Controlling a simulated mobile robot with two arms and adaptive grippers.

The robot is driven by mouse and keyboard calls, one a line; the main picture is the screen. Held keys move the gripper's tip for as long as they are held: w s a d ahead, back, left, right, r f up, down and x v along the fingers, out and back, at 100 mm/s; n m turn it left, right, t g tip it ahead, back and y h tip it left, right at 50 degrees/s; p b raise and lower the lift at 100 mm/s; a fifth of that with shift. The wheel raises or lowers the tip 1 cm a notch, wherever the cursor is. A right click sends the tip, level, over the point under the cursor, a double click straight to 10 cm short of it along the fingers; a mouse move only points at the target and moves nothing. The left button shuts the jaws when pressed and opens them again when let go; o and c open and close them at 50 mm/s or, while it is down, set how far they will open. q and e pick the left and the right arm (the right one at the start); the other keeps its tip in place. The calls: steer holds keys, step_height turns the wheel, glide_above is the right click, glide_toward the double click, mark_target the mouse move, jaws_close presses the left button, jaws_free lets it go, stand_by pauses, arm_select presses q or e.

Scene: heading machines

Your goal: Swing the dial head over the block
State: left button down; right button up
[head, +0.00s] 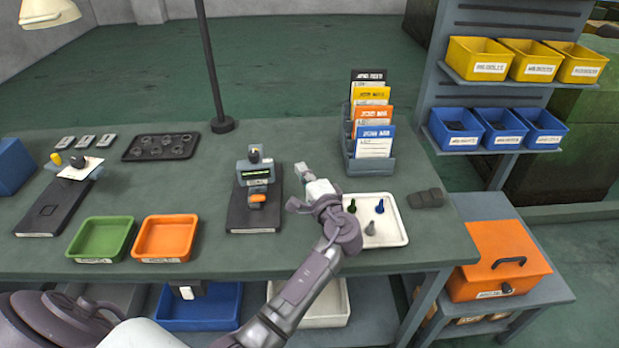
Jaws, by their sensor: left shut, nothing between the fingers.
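Two devices stand on the bench, and I cannot tell for sure which carries the dial head. The left device (47,208) has a long black base; at its back are a white plate-like part (80,168), a yellow knob and a dark knob. The middle device (240,213) has a black base, a grey head with a green display (256,174) and a small orange piece below it. No block can be made out clearly. My left gripper (300,171) is shut and empty, just right of the middle device and apart from it. My right gripper is not in view.
A white tray (399,239) with several small pegs lies beside my left wrist. A card rack (379,165) stands behind it. Green (98,256) and orange (160,256) trays lie left of the middle device. A lamp pole (212,70) rises at the back edge.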

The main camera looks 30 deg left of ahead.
arm_select(q)
steer(key=a+p, duration=0.1)
steer(key=a, duration=0.1)
steer(key=s+a+p, duration=0.1)
steer(key=a, duration=0.2)
steer(key=shift+a+f+p, duration=0.1)
steer(key=shift+p, duration=0.2)
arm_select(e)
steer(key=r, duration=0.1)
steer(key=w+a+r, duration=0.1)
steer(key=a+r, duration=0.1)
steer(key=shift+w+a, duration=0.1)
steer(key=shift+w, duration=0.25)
arm_select(q)
steer(key=shift+s+a+m+t+h, duration=0.3)
steer(key=shift+s+m+t+h, duration=0.1)
steer(key=shift+s+t, duration=0.15)
steer(key=shift+s+a+m+t+h, duration=0.3)
steer(key=shift+s+m+t+h, duration=0.1)
steer(key=shift+s+t, duration=0.1)
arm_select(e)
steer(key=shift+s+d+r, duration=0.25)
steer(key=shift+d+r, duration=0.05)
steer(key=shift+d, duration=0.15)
arm_select(q)
steer(key=shift+w, duration=0.1)
